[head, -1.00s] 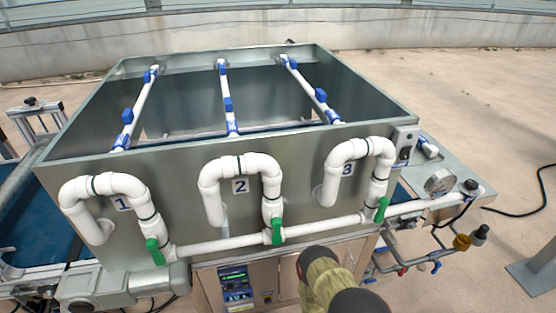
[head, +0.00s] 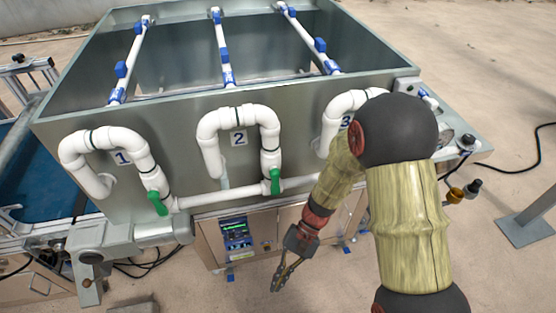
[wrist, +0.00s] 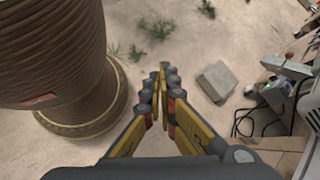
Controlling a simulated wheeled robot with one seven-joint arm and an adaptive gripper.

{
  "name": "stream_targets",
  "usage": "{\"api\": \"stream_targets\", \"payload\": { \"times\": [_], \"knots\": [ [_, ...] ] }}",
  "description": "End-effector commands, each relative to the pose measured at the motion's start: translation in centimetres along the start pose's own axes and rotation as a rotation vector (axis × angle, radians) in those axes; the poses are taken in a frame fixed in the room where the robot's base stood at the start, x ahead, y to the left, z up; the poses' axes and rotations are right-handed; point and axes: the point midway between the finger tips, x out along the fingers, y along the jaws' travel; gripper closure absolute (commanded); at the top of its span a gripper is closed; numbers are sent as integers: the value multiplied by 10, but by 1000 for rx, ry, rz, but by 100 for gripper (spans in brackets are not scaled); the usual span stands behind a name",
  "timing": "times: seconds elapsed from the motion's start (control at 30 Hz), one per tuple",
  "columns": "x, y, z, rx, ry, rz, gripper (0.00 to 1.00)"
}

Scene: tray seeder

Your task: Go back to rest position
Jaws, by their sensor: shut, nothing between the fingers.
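My gripper (head: 281,277) hangs at the end of my bent arm, in front of the seeder's lower cabinet in the head view. Its fingers point down and it holds nothing. In the wrist view my gripper (wrist: 162,75) shows its fingers together at the tips above the sandy floor. The metal tank (head: 185,150) of the tray seeder stands behind my arm. My arm hides part of pipe 3 and the right end of the front pipe.
Green-handled valves sit under pipe 1 (head: 157,203) and pipe 2 (head: 275,182). A control panel (head: 236,234) is on the cabinet front. A grey block (wrist: 216,80) lies on the floor, with black cables (wrist: 245,125) to its right.

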Motion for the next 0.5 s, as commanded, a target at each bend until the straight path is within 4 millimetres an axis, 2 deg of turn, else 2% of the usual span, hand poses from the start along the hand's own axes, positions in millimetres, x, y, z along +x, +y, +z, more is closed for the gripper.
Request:
{"api": "stream_targets", "payload": {
  "times": [0.03, 0.1, 0.5],
  "knots": [
    [-19, 5, 8, -30, 53, 31, 100],
    [-41, 14, 16, -68, 122, 78, 100],
    [-160, 59, 69, -249, 541, 292, 100]
  ]
}}
